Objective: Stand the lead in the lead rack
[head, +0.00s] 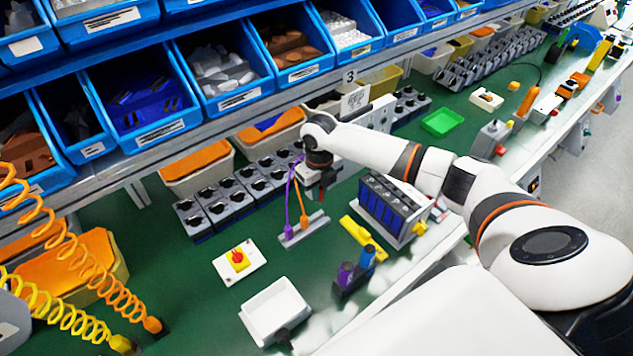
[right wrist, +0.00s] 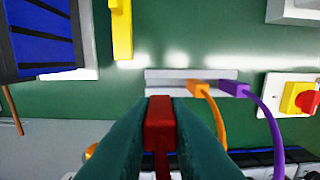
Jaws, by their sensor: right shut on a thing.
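The lead rack (head: 312,230) is a low grey bar on the green bench; it also shows in the right wrist view (right wrist: 165,82). A purple lead (head: 290,205) and an orange lead (head: 302,206) stand in its left part, their plugs side by side. In the right wrist view the orange plug (right wrist: 198,88) and purple plug (right wrist: 234,88) are at the rack's right part, its left part bare. My right gripper (head: 323,188) is shut on a red lead (right wrist: 160,112), just behind the rack in the head view. My left gripper is not in view.
A holder with blue-black modules (head: 385,208) and a yellow bar (head: 364,238) lie right of the rack. A white plate with a red-yellow rotary switch (head: 238,259) and a white tray (head: 275,310) are in front. Grey switch rows (head: 235,192) stand behind.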

